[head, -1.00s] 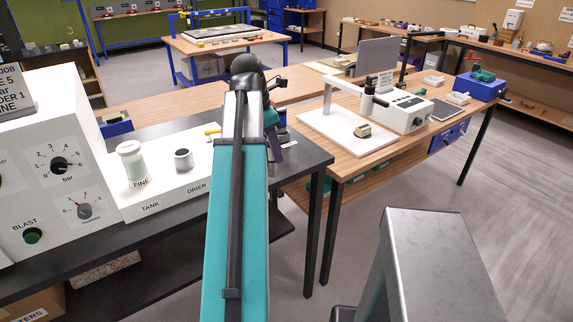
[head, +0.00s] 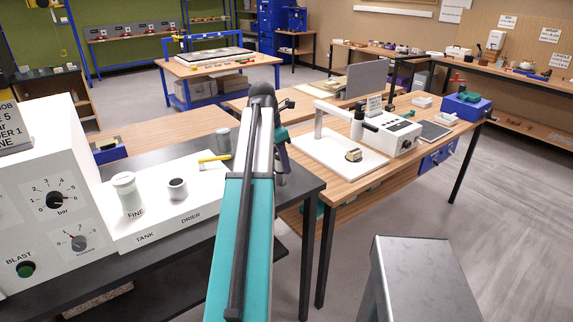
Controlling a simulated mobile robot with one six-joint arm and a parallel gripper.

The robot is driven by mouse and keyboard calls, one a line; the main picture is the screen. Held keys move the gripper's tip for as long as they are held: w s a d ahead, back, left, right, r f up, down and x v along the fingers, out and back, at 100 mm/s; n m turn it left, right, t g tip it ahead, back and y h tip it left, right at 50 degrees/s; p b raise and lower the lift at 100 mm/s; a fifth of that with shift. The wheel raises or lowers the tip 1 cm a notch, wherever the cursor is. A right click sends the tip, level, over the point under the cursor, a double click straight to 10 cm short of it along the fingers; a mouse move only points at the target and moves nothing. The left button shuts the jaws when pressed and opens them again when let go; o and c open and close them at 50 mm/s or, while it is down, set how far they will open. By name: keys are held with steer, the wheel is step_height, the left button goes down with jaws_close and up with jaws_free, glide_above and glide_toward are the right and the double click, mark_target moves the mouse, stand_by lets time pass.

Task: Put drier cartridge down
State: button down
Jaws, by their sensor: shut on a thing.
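My teal arm reaches away from me over the dark bench, and its far end bends down behind the dark elbow. My gripper (head: 281,168) shows only in part, just right of the arm and low over the bench's right end. It is shut on the drier cartridge, but its fingertips and the cartridge are mostly hidden, so I cannot tell whether the cartridge touches the bench. A grey cylinder (head: 223,140) stands left of the arm, behind the white air unit (head: 160,228). A grey cup-like fitting (head: 177,188) sits on the unit above the TANK and DRIER labels.
A pale FINE canister (head: 128,193) and a yellow-handled lever (head: 214,158) are on the unit. A gauge panel (head: 45,190) stands at left.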

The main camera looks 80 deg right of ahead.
steer(key=shift+s+d+f, duration=0.1)
steer(key=shift+s+d, duration=0.1)
steer(key=shift+d, duration=0.45)
steer(key=shift+s+d, duration=0.15)
steer(key=shift+d, duration=0.5)
steer(key=shift+w+d+p+x, duration=0.1)
steer(key=shift+d+p+x, duration=0.05)
steer(key=shift+p+x, duration=0.7)
steer(key=shift+w+d+p+x, duration=0.15)
steer(key=shift+p+x, duration=0.35)
steer(key=shift+x, duration=0.5)
steer(key=shift+f, duration=0.1)
steer(key=c, duration=1.2)
jaws_free()
